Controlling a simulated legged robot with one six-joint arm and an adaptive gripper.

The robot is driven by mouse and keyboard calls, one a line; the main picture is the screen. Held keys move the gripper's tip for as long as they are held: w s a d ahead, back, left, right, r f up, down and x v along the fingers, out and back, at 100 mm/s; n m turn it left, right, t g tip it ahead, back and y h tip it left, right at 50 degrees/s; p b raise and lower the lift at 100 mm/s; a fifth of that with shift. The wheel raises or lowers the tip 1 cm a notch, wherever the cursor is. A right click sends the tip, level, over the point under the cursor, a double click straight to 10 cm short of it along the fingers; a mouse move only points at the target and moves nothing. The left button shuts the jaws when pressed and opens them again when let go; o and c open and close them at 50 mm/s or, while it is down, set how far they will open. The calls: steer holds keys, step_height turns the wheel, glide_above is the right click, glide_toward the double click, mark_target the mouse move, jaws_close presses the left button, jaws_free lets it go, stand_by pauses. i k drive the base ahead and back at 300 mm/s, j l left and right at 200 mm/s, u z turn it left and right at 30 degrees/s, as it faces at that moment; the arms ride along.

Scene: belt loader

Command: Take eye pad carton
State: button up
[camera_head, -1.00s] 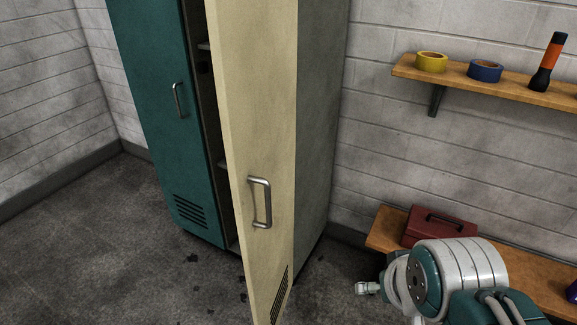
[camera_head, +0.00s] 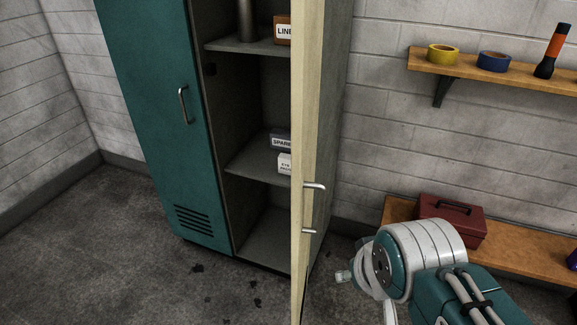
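The eye pad carton (camera_head: 285,163) is a small white box with dark lettering on the middle shelf (camera_head: 252,173) inside the locker. Its right side is hidden behind the open cream door (camera_head: 304,100). A box labelled "SPARE" (camera_head: 281,141) shows just behind and above it. My arm shows at the lower right, outside the locker and right of the door. A small light end part (camera_head: 344,277) shows beside the arm; whether my gripper is open or shut cannot be made out.
The teal door (camera_head: 155,120) is shut on the left. A "LINE" box (camera_head: 283,30) and a grey cylinder (camera_head: 246,20) stand on the upper shelf (camera_head: 245,46). A red toolbox (camera_head: 450,222) sits on a bench (camera_head: 400,208) at right. The floor before the locker is clear except for dark scraps.

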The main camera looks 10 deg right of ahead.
mark_target(284, 160)
steer(key=j+z, duration=0.25)
steer(key=j, duration=0.65)
steer(key=j+z, duration=0.25)
steer(key=j, duration=0.7)
steer(key=i+j+z, duration=0.3)
steer(key=j, duration=0.3)
steer(key=i+j+z, duration=0.15)
steer(key=i+j, duration=0.15)
steer(key=i+j+z, duration=0.15)
steer(key=j, duration=0.2)
steer(key=i+j+z, duration=0.15)
steer(key=j, duration=0.2)
steer(key=i+j, duration=0.15)
steer(key=i, duration=0.2)
steer(key=i+j+z, duration=0.1)
steer(key=i, duration=0.25)
steer(key=j, duration=0.05)
